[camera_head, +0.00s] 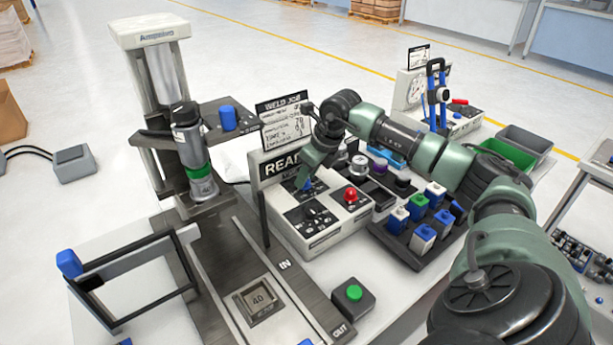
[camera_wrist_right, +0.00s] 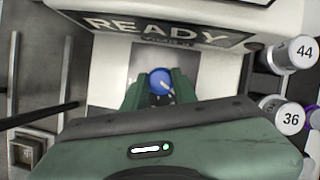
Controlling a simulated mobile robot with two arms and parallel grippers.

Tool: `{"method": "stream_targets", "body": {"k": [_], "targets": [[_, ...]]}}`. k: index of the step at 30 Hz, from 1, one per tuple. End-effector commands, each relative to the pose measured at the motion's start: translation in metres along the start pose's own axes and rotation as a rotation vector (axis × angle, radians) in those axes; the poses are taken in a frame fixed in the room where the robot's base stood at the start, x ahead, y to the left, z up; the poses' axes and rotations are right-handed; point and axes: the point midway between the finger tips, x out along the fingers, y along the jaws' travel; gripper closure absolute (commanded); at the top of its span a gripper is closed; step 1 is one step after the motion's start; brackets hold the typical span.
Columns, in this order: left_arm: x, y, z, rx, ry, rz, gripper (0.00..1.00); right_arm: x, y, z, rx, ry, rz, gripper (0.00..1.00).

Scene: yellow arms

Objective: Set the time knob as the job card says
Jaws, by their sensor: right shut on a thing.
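The job card (camera_head: 284,118), headed WELD JOB, stands behind the control box (camera_head: 345,222); its small lines are hard to read. The box has a READY display (camera_head: 283,165), also in the right wrist view (camera_wrist_right: 155,28). My right gripper (camera_head: 308,176) is over the box's upper panel, shut on a blue knob (camera_wrist_right: 160,80) with a pale pointer mark. The knob sits between the two green fingers, and its scale is mostly hidden. A second, dark knob (camera_head: 312,211) is on the lower panel. I cannot read which knob is for time. My left gripper is not in view.
A red button (camera_head: 351,194) is on the box, right of my right gripper. Numbered cylinders (camera_wrist_right: 282,115) stand close to its right. The press (camera_head: 190,150) stands left. A green button (camera_head: 354,292) is in front.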

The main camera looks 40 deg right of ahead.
Motion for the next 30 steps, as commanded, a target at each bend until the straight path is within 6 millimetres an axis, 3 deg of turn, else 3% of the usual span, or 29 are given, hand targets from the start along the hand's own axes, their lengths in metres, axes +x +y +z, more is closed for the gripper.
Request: {"method": "stream_targets", "body": {"k": [30], "targets": [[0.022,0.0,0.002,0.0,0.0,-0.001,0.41,0.0,0.004,0.003,0.826,-0.004,-0.342,1.0]]}}
